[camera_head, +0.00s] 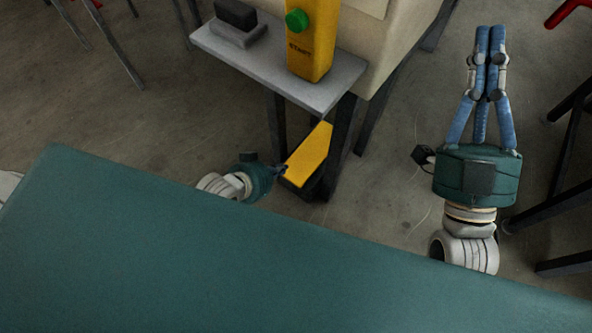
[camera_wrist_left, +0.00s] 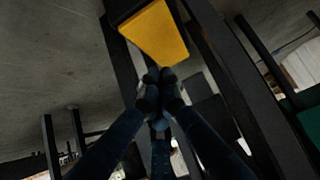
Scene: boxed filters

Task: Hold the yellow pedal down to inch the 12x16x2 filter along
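The yellow pedal (camera_head: 308,156) sits low near the floor in a dark housing, under the grey shelf of the machine. It also shows at the top of the left wrist view (camera_wrist_left: 155,34). My left gripper (camera_head: 284,168) is at the pedal's near left edge; its blue fingers are together and empty, with their tips (camera_wrist_left: 158,76) just by the pedal's edge in the wrist view. I cannot tell whether they touch it or whether the pedal is down. My right gripper (camera_head: 490,30) is away to the right, fingers together and empty. No 12x16x2 filter is in view.
A yellow post (camera_head: 313,45) with a green START button (camera_head: 297,20) stands on the grey shelf (camera_head: 270,62), beside a dark block (camera_head: 236,16). Dark machine legs (camera_head: 341,135) flank the pedal. Dark frame legs (camera_head: 570,205) stand at the right.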

